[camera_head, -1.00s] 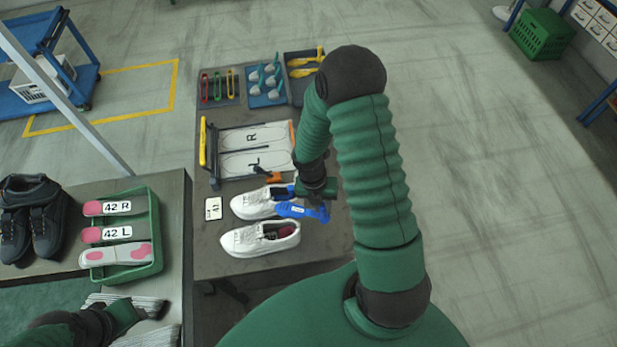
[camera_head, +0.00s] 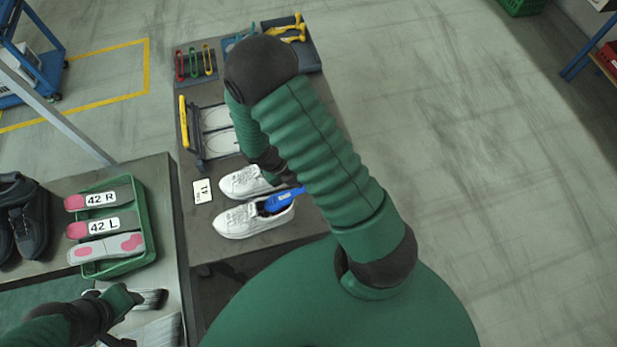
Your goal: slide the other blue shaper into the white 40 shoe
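Two white shoes lie on the grey table, toes to the left: a far one (camera_head: 243,183) and a near one (camera_head: 240,220). A blue shaper (camera_head: 281,200) is at the near shoe's opening, its lower end over or just inside it; how deep I cannot tell. Its other end rises to my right gripper (camera_head: 291,181), which seems shut on it, though my arm hides most of the fingers. The far shoe's opening is largely hidden by my arm. My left gripper (camera_head: 128,299) is at the lower left, away from the shoes; its fingers are unclear.
A card (camera_head: 202,191) that seems to read 41 lies left of the shoes. A green crate (camera_head: 147,225) holds insoles marked 42 R and 42 L. Dark shoes (camera_head: 24,217) stand at far left. A fitting board (camera_head: 213,119) and colored tools (camera_head: 195,63) lie behind.

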